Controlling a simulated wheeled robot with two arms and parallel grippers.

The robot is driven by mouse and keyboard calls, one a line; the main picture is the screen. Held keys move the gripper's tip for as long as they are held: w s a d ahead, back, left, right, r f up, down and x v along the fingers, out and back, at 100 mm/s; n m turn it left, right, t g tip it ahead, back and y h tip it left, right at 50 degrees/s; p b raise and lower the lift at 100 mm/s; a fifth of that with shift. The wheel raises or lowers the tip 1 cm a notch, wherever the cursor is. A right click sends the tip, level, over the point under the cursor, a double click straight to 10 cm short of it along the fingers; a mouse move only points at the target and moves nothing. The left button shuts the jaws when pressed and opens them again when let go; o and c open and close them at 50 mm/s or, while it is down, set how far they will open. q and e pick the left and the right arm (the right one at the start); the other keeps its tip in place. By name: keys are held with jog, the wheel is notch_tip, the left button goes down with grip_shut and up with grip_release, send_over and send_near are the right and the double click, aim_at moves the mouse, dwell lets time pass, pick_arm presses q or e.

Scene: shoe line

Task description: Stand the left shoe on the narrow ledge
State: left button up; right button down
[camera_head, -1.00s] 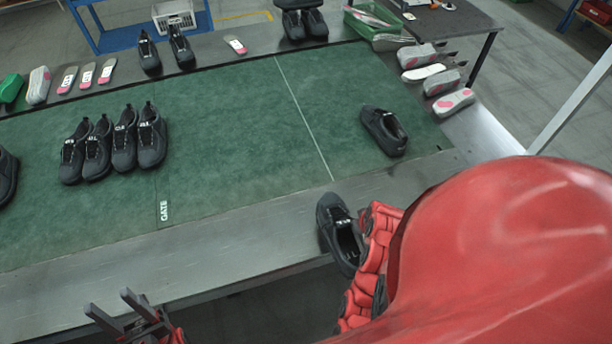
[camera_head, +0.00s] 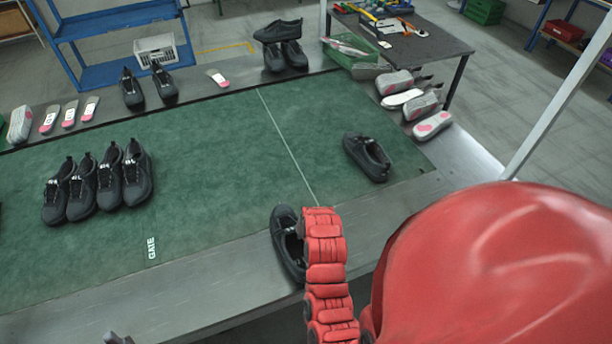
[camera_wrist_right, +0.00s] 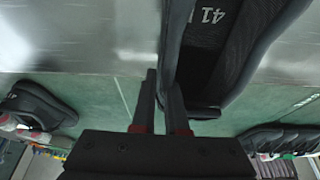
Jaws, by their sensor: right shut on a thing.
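A dark shoe (camera_head: 284,240) is at the bare steel strip (camera_head: 215,282) along the table's front edge, left of the white line's near end. Whether it touches the strip is unclear. My right arm hides part of it and the right gripper in the head view. In the right wrist view, my right gripper (camera_wrist_right: 163,108) is shut on the wall of this shoe (camera_wrist_right: 225,50), whose insole reads "41" and part of a letter. Only a tip of my left gripper (camera_head: 115,338) shows at the bottom edge.
A single shoe (camera_head: 367,157) lies at the green mat's right. Several shoes (camera_head: 97,182) stand in a row on the left. Insoles, shoe forms and a green crate (camera_head: 350,58) line the far and right edges. The mat's middle (camera_head: 215,150) is clear.

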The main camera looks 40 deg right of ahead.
jog(key=shift+f+b, duration=0.4)
jog(key=shift+f, duration=1.3)
jog(key=shift+f, duration=0.1)
jog(key=c, duration=0.9)
grip_release()
jog(key=shift+c, duration=0.2)
